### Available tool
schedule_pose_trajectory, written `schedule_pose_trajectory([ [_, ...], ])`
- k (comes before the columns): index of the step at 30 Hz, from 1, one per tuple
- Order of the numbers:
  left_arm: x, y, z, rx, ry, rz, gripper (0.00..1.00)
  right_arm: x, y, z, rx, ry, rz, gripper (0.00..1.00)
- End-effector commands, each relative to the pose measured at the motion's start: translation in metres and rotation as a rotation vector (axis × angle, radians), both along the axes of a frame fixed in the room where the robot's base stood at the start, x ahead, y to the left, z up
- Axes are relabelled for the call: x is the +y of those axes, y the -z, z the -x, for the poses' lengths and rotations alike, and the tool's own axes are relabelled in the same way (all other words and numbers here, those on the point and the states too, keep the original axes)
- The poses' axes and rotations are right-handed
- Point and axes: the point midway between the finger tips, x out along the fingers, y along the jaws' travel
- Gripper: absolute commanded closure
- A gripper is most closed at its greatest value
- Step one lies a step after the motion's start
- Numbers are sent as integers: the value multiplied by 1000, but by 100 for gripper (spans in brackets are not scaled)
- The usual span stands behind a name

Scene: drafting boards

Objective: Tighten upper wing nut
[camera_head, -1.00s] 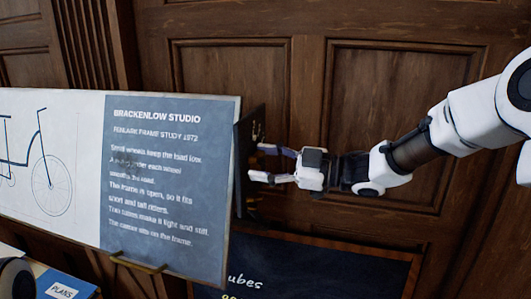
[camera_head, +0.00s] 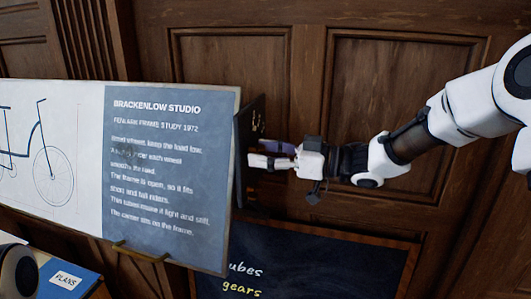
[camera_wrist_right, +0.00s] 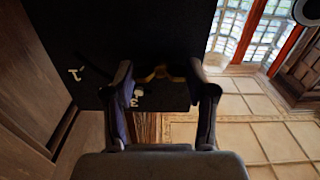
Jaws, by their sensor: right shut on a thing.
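The drafting board (camera_head: 170,235) carries a blue text sheet and a bicycle drawing, and its right edge faces my right gripper. A dark panel (camera_head: 250,135) stands behind that edge. My right gripper (camera_head: 260,155) reaches in from the right with its fingertips at the dark panel. In the right wrist view a brass wing nut (camera_wrist_right: 160,73) sits on the dark panel between my two fingertips, and the gripper is shut on it. The fingertips partly hide the nut. My left gripper is out of view.
A chalkboard (camera_head: 310,262) with writing is below the gripper. A blue folder (camera_head: 66,281) marked PLANS lies at the lower left. A panelled wooden wall (camera_head: 400,100) is behind. Pale marks (camera_wrist_right: 76,73) show on the dark panel.

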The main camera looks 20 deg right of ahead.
Motion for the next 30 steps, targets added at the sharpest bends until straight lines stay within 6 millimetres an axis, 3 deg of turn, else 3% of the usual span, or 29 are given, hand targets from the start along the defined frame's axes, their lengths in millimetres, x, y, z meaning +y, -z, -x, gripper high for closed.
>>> schedule_pose_trajectory([
  [6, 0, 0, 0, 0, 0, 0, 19, 0, -1, 0, -2, 1, 0, 79],
  [7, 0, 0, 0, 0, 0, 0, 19, 0, -1, 0, -2, 1, 0, 40],
  [9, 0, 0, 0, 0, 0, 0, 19, 0, -1, 0, -2, 1, 0, 19],
  [20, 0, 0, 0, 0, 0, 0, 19, -3, -1, 1, -3, 1, -1, 19],
  [23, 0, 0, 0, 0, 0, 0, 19, -13, -2, 8, -2, 3, -3, 19],
  [30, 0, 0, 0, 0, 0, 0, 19, -61, -3, 40, -7, 2, -8, 19],
])
